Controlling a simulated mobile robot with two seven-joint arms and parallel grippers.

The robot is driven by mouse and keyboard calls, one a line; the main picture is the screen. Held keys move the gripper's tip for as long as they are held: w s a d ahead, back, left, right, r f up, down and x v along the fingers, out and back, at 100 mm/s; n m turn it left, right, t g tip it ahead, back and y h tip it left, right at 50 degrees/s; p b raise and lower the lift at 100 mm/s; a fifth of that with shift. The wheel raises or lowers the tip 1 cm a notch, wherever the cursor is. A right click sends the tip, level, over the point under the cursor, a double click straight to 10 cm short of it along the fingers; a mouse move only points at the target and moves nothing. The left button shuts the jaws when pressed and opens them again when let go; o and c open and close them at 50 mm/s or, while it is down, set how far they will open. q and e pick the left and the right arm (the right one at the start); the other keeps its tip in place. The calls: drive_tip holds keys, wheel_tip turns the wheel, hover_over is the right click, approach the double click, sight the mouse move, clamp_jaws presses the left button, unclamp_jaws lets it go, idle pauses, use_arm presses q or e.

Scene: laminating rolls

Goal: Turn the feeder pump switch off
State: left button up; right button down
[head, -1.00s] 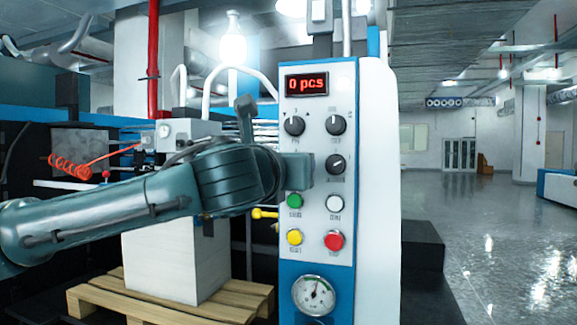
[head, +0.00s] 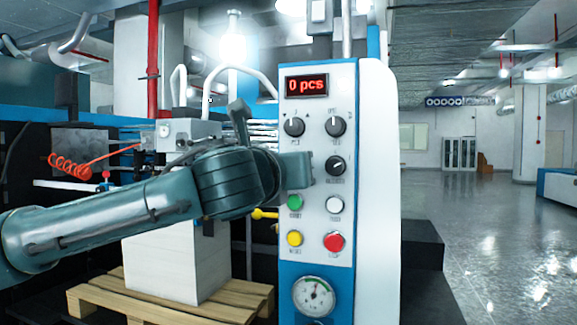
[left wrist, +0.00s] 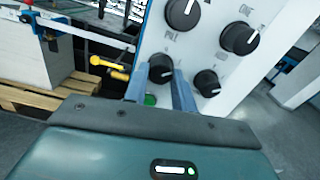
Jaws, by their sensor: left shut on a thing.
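The control panel (head: 317,228) stands upright in the head view, with black rotary knobs in its upper half. My left gripper (head: 299,170) is at the panel's left side and covers the lower left knob. In the left wrist view that knob (left wrist: 161,68) sits between the two fingers of my left gripper (left wrist: 159,73), which is shut on it. Its pointer and label cannot be read, so I cannot tell from lettering which knob is the feeder pump switch. The other knobs are upper left (head: 294,126), upper right (head: 335,125) and lower right (head: 336,166). My right gripper is not in view.
Just below the gripper are a green button (head: 295,202) and a white button (head: 335,204), then a yellow (head: 294,238) and a red one (head: 333,241). A display (head: 306,85) reads "0 pcs". A pallet (head: 250,298) with a white stack (head: 175,265) stands left. Open floor lies right.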

use_arm(q)
drive_tip(key=n+p, duration=0.2)
drive_tip(key=n, duration=0.8)
drive_tip(key=shift+r+n, duration=0.1)
drive_tip(key=shift+n, duration=0.2)
idle(0.4)
drive_tip(key=o, duration=1)
drive_tip(key=b+v, duration=0.1)
drive_tip(key=v, duration=1.2)
drive_tip(key=shift+s, duration=0.1)
